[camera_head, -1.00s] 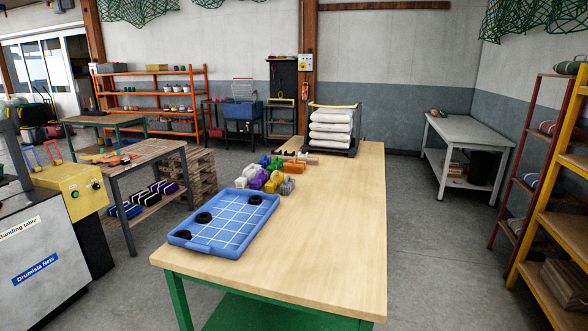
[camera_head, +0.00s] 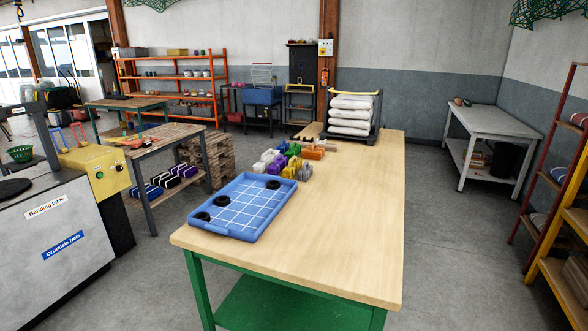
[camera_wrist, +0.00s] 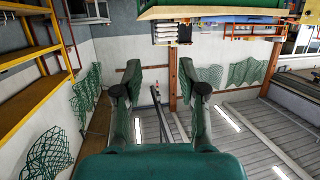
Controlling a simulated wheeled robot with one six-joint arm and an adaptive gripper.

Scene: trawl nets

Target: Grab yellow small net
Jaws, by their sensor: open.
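A small yellow bundle (camera_head: 288,172), which looks like the small yellow net, sits on the wooden table (camera_head: 345,220) in the head view. It is in a tight cluster with white (camera_head: 267,158), purple (camera_head: 275,168), green (camera_head: 293,150), orange (camera_head: 313,153) and grey (camera_head: 304,173) bundles. The bundles are small here and partly hide one another. My gripper (camera_wrist: 159,82) shows in the wrist view, with its two fingers apart and nothing between them. It is not visible in the head view. I cannot make out the yellow bundle in the wrist view.
A blue gridded tray (camera_head: 243,211) with three black rings lies left of and nearer than the cluster. A stand of white sacks (camera_head: 350,114) is behind it. The table's right and front parts are clear. A banding table (camera_head: 60,220) stands at left.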

